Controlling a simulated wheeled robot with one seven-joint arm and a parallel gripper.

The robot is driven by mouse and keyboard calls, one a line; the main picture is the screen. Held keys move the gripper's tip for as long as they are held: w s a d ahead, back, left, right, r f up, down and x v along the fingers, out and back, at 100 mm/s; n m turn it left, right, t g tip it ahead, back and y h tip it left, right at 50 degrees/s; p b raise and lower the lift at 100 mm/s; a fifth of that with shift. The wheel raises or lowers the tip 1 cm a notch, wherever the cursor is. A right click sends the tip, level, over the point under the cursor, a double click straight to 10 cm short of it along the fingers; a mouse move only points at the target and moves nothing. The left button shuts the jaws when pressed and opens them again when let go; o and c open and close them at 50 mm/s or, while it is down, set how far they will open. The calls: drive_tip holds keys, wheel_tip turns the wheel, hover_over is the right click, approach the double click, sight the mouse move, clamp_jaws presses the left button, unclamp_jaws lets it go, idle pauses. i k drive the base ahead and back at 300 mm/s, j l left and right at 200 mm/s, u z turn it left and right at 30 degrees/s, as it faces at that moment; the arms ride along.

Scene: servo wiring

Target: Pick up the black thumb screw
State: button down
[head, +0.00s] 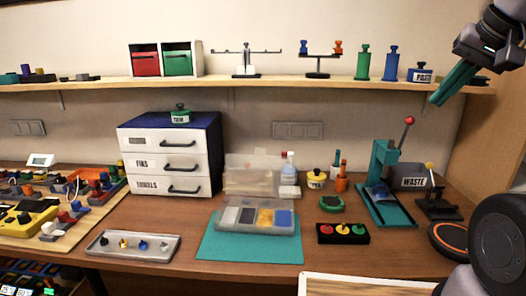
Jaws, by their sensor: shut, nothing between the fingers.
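A grey metal tray (100,252) lies at the front left of the table and holds several small parts in a row. The leftmost part is dark and looks like the black thumb screw (104,241), though it is too small to be sure. A gold part, a dark bluish part and a pale part lie to its right. My gripper (438,99) is at the upper right, in front of the shelf's right end. Its teal fingers are together and empty, pointing down and left. It is far from the tray.
A teal mat (222,251) with a clear compartment box (256,231) lies right of the tray. A white drawer unit (150,164) stands behind the tray. A teal press (380,170) stands at the right. A cluttered board (100,205) is at the left.

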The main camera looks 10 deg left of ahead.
sight(104, 241)
drive_tip(key=j+z, duration=0.1)
drive_tip(key=j, duration=0.55)
drive_tip(key=k+j+z, duration=0.1)
drive_tip(key=j, duration=0.55)
drive_tip(key=k+j+z, duration=0.1)
drive_tip(key=j, duration=0.55)
drive_tip(key=j+u, duration=0.4)
drive_tip(key=u, duration=0.95)
drive_tip(key=k+j, duration=0.05)
